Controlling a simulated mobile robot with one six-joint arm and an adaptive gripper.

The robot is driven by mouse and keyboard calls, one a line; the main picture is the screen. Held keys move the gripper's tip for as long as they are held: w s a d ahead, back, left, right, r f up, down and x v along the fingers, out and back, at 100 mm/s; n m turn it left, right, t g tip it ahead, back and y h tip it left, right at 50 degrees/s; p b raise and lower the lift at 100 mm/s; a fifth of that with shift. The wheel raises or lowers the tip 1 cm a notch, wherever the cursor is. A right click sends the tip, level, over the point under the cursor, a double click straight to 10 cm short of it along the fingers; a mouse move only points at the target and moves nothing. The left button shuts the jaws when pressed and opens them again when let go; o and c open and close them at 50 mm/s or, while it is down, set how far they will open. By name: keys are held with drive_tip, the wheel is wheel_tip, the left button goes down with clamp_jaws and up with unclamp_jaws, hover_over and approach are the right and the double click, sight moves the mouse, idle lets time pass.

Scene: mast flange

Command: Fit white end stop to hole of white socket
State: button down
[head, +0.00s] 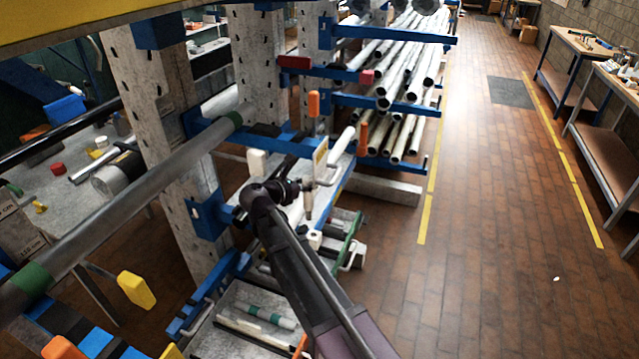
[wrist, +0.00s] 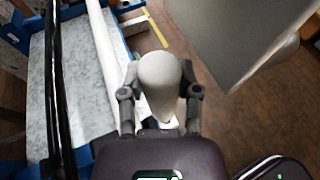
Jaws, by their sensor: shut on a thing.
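My gripper (head: 302,187) is at the rack's front edge in the head view. In the wrist view, its two fingers (wrist: 160,92) are shut on a pale, round-ended piece, the white end stop (wrist: 159,76). In the head view the end stop (head: 308,206) hangs below the fingers, with its narrower end down. A small white block with a dark opening on top, seemingly the white socket (head: 314,239), is just below it. The end stop looks apart from the socket. The socket cannot be made out for certain in the wrist view.
A white peg (head: 257,162) stands on a blue rack arm to the left, and orange end stops (head: 313,103) stand behind. Metal pipes (head: 405,80) fill the rack behind. A large grey surface (wrist: 235,35) is close at the upper right of the wrist view.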

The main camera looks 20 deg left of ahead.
drive_tip(key=shift+w+d+f, duration=0.35)
drive_tip(key=shift+w, duration=0.15)
drive_tip(key=shift+d, duration=0.1)
drive_tip(key=shift+w, duration=0.15)
drive_tip(key=b, duration=0.6)
hover_over(308, 215)
drive_tip(key=w, duration=0.2)
drive_tip(key=shift+d+f, duration=0.2)
drive_tip(key=shift+f, duration=1.25)
drive_tip(key=shift+d+f, duration=0.2)
drive_tip(key=shift+f, duration=1.2)
drive_tip(key=shift+f+b, duration=2.9)
drive_tip(key=shift+b, duration=0.05)
drive_tip(key=shift+c, duration=1.2)
unclamp_jaws()
